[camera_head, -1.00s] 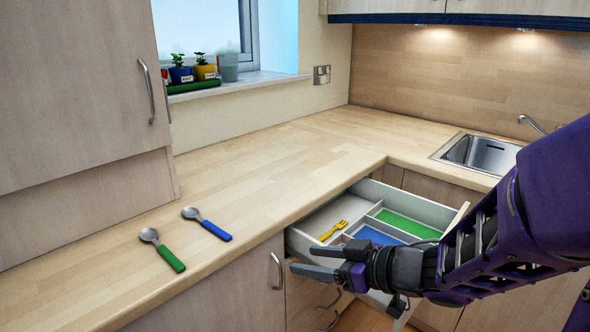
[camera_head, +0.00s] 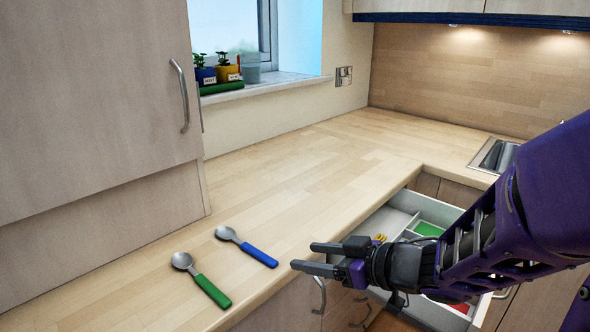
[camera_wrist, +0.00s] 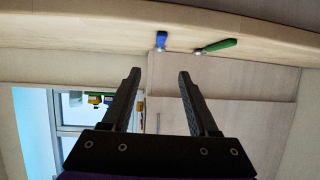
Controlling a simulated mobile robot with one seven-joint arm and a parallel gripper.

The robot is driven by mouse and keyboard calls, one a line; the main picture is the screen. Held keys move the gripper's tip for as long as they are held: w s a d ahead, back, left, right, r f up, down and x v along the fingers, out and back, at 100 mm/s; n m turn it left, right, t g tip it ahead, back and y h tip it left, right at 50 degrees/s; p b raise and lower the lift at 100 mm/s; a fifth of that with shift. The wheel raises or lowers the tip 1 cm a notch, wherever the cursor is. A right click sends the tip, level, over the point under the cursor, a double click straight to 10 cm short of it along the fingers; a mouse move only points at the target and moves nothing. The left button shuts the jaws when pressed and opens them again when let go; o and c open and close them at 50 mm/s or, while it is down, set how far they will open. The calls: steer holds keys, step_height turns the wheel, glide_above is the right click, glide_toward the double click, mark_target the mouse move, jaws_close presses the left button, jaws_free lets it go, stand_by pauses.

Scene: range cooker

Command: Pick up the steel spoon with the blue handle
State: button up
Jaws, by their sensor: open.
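The steel spoon with the blue handle (camera_head: 258,255) lies flat on the wooden worktop near its front edge. Its bowl points to the back left. Its blue handle also shows at the top of the wrist view (camera_wrist: 161,40). A similar spoon with a green handle (camera_head: 211,290) lies to its left, apart from it. My gripper (camera_head: 303,257) is open and empty, to the right of the blue-handled spoon in the head view, by the worktop's front edge. In the wrist view my two fingers (camera_wrist: 160,76) stand apart with nothing between them.
An open drawer (camera_head: 443,211) with a yellow-handled piece of cutlery (camera_head: 380,238) and a green compartment is partly behind my arm. A tall cabinet (camera_head: 90,100) stands at the left. A sink (camera_head: 495,155) is at the right. The worktop (camera_head: 320,165) behind the spoons is clear.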

steer(key=shift+w+a+p, duration=0.5)
steer(key=shift+a+p, duration=0.15)
steer(key=shift+p, duration=0.5)
steer(key=p, duration=0.2)
glide_toward(244, 244)
steer(key=shift+w+a+f, duration=0.35)
steer(key=shift+a+f, duration=0.05)
steer(key=shift+f, duration=0.1)
steer(key=shift+r+b+x, duration=0.2)
steer(key=shift+b+x, duration=0.4)
steer(key=shift+x, duration=2.5)
jaws_close()
